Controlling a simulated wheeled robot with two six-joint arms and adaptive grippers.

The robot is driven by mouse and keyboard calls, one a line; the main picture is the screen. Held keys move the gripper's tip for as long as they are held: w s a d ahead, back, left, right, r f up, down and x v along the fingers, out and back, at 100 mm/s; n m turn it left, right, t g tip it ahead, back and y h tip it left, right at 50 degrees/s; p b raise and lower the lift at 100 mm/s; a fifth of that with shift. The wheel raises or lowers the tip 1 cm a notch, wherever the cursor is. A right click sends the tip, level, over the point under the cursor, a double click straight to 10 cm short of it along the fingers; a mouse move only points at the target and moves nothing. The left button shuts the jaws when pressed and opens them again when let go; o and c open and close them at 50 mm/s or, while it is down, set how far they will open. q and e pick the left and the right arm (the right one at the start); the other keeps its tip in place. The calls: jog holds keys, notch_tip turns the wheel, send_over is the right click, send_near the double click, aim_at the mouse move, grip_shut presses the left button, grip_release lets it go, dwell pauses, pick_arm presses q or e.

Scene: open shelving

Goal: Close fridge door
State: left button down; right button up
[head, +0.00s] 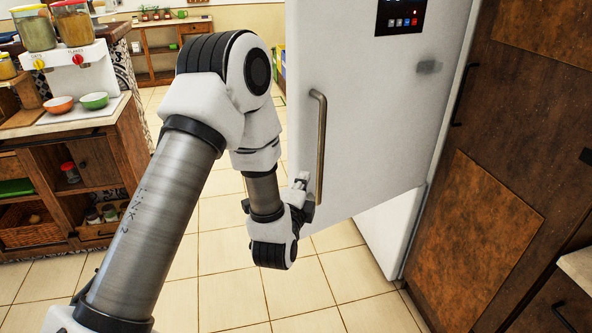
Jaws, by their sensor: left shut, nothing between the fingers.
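The white fridge door (370,125) stands in the middle of the head view. A vertical metal handle (319,148) is near its left edge and a dark control panel (400,16) is at its top. The door seems partly open, with the white fridge body (392,232) showing below and behind it. My left gripper (304,186) is beside the door's left edge, close to the lower part of the handle. It is shut and empty; whether it touches the door cannot be told. My right gripper is not in view.
A brown wooden cabinet (490,150) stands right of the fridge. At left is a wooden counter unit (75,165) with bowls and cereal dispensers. A wooden shelf table (165,60) stands at the back. The tiled floor (330,290) in front of the door is clear.

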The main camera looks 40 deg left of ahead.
aim_at(300, 161)
pick_arm(q)
jog(key=w+a, duration=0.1)
jog(key=w+a+p, duration=0.1)
jog(key=a, duration=0.1)
jog(key=shift+w+a+r, duration=0.1)
jog(key=shift+w+a, duration=0.1)
jog(key=shift+w, duration=0.15)
jog(key=shift+w+a, duration=0.15)
jog(key=shift+a, duration=0.35)
jog(key=shift+d, duration=0.15)
